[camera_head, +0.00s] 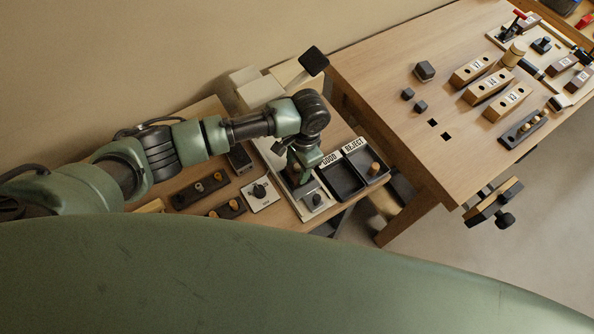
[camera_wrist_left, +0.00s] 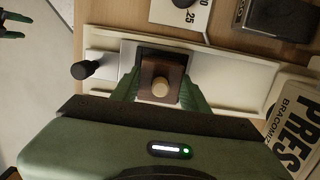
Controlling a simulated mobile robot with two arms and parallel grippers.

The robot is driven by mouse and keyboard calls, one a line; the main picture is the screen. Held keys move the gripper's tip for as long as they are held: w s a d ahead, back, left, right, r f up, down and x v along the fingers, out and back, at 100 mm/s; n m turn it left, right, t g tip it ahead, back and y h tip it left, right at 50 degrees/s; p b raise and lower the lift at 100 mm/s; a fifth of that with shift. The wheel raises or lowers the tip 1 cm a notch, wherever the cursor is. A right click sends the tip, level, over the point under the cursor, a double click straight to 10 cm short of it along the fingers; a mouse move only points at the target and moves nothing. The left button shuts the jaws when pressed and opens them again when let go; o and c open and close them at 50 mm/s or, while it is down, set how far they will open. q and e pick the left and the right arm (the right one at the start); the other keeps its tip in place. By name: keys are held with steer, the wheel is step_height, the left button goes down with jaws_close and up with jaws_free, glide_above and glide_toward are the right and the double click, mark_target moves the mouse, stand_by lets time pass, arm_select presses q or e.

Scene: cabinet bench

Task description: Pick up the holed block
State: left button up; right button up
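A brown block (camera_wrist_left: 172,72) sits in a dark square recess of a pale fixture, seen from above in the left wrist view. A round, light wooden peg or knob (camera_wrist_left: 160,87) shows at its middle; I cannot see a hole around it. My left gripper (camera_wrist_left: 163,85) has one green finger on each side of the block, close against it. Whether they press on it is unclear. In the head view my left gripper (camera_head: 304,168) reaches down over the fixture and hides most of the block. A green pronged shape, perhaps my right gripper (camera_wrist_left: 12,27), shows at the wrist view's top left.
The pale fixture (camera_wrist_left: 235,80) has a black knob (camera_wrist_left: 85,69) at its side. Black GOOD (camera_head: 341,181) and REJECT (camera_head: 368,163) trays stand right of it; REJECT holds a wooden-topped piece. A dial plate (camera_head: 261,195) lies left. A larger bench (camera_head: 400,130) stands right, with numbered blocks.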

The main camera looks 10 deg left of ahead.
steer(key=shift+s+a, duration=0.15)
steer(key=shift+s, duration=0.15)
